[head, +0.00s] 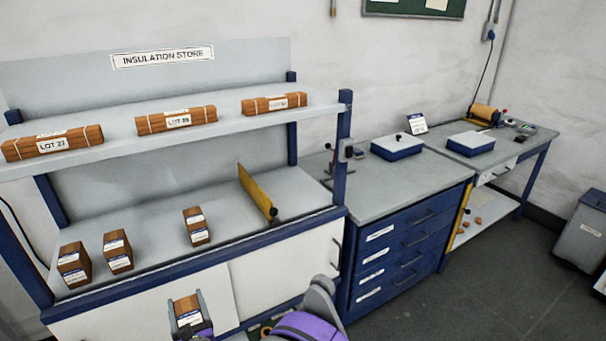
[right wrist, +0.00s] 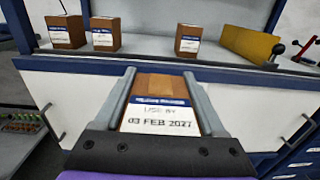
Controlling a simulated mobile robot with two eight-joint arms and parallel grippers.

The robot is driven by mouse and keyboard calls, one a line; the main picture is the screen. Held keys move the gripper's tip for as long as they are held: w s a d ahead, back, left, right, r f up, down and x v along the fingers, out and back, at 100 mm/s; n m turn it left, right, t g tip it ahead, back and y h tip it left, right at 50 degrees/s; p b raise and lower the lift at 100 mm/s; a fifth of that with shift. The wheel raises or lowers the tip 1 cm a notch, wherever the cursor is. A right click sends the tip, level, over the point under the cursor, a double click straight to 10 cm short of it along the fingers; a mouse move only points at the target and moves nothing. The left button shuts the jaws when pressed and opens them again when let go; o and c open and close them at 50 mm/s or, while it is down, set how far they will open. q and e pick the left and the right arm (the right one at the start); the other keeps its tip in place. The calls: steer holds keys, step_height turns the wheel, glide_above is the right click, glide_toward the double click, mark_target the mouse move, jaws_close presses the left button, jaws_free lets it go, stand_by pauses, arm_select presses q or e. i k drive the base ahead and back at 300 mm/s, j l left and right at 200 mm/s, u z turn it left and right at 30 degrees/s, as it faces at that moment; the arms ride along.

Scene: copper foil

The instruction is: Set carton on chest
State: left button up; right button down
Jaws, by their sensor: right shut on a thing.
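My right gripper (head: 188,318) is shut on a brown carton (head: 186,306) with a white and blue label, held in front of the store bench. In the right wrist view the carton (right wrist: 165,110) sits between the two fingers (right wrist: 163,100), and its label reads "USE BY 03 FEB 2027". The blue chest of drawers (head: 405,247) with a grey top (head: 385,185) stands to the right of the bench. My left gripper is not in view.
Three similar cartons (head: 117,250) stand on the bench's lower deck, left of a yellow divider (head: 257,190). A blue-and-white box (head: 398,147) and a small lever tool (head: 331,163) sit toward the back of the chest top; its front is clear. A bench post (head: 341,160) rises beside the chest.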

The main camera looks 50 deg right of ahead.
mark_target(407, 179)
steer(key=k+l+z, duration=0.2)
steer(key=l, duration=0.95)
steer(key=i+l+z, duration=0.1)
steer(key=l+z, duration=0.15)
steer(key=l, duration=0.9)
steer(key=i+l+z, duration=0.2)
steer(key=l, duration=0.95)
steer(key=i+l, duration=0.1)
steer(key=i, duration=0.35)
steer(key=i+l, duration=0.1)
steer(key=i, duration=0.35)
